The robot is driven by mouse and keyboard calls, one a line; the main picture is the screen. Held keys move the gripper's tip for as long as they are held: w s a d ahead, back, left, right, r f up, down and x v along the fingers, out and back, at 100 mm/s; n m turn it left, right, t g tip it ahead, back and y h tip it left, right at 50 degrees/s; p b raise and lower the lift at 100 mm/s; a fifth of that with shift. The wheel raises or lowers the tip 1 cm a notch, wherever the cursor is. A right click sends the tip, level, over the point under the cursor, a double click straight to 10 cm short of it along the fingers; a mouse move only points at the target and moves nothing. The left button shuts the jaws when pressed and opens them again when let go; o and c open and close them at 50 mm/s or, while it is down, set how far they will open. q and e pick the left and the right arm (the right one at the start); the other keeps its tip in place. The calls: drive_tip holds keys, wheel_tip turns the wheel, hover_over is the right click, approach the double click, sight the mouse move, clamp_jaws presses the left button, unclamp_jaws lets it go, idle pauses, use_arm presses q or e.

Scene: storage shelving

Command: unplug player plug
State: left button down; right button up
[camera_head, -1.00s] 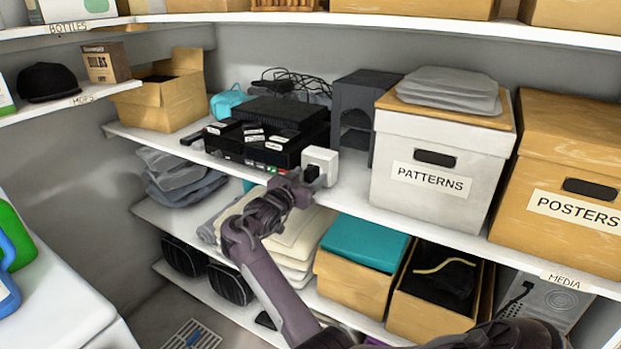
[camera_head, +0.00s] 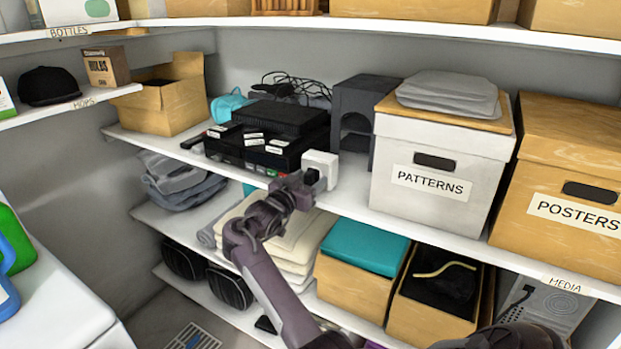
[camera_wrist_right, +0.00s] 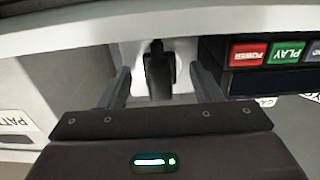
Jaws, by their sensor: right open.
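A white socket box (camera_head: 321,160) stands at the front edge of the middle shelf, right of the black player (camera_head: 264,158). A black plug (camera_head: 312,177) sits in the front of the box. My right gripper (camera_head: 306,186) is in front of it, hiding part of it. In the right wrist view, the plug (camera_wrist_right: 157,72) lies between the two spread fingers of the gripper (camera_wrist_right: 160,80), with a visible gap on each side. The player's red and green buttons (camera_wrist_right: 268,53) show to the right there. My left gripper is out of view.
The white PATTERNS box (camera_head: 432,211) stands right of the socket box, and a grey holder (camera_head: 355,105) stands behind it. Dark cables (camera_head: 292,84) lie behind the player. Folded cloths (camera_head: 290,245) and a teal-topped box (camera_head: 362,245) are on the shelf below.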

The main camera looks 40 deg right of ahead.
sight(307, 181)
drive_tip(key=shift+c, duration=0.2)
clamp_jaws()
idle(0.4)
drive_tip(key=shift+a, duration=0.15)
drive_tip(key=shift+a, duration=0.15)
drive_tip(key=shift+s+a+p, duration=0.25)
drive_tip(key=shift+a+p, duration=0.2)
drive_tip(key=shift+a, duration=0.15)
drive_tip(key=shift+p+v, duration=0.75)
drive_tip(key=shift+v, duration=1.35)
